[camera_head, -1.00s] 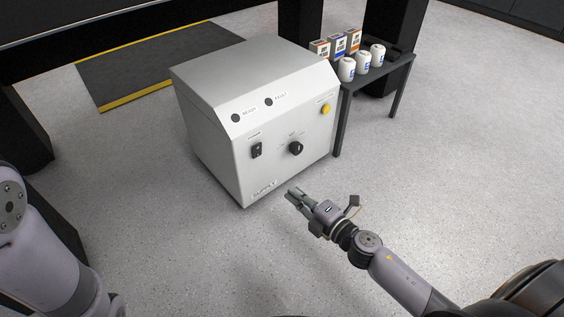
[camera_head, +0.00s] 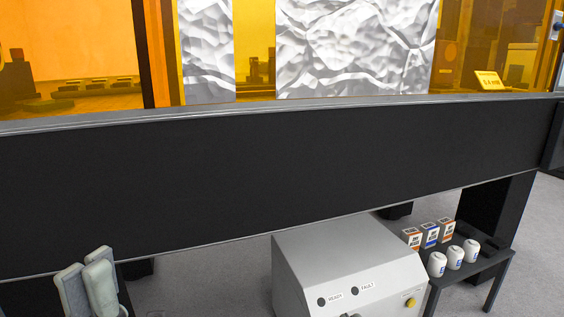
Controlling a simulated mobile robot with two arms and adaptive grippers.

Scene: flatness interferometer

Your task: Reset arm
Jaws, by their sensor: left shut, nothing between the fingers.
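My left gripper (camera_head: 90,282) shows at the bottom left of the head view. Its two grey fingers point up and lie close together, shut, with nothing between them. It is in front of the dark bench panel, left of the grey supply box (camera_head: 352,262). The arm behind the fingers is mostly cut off by the frame. My right gripper is out of view.
A long black bench front (camera_head: 270,185) spans the view, with amber panels (camera_head: 80,45) and crinkled silver sheets (camera_head: 350,45) above. A low dark side table (camera_head: 478,272) holds small boxes (camera_head: 430,234) and white bottles (camera_head: 455,256). Some floor shows between gripper and box.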

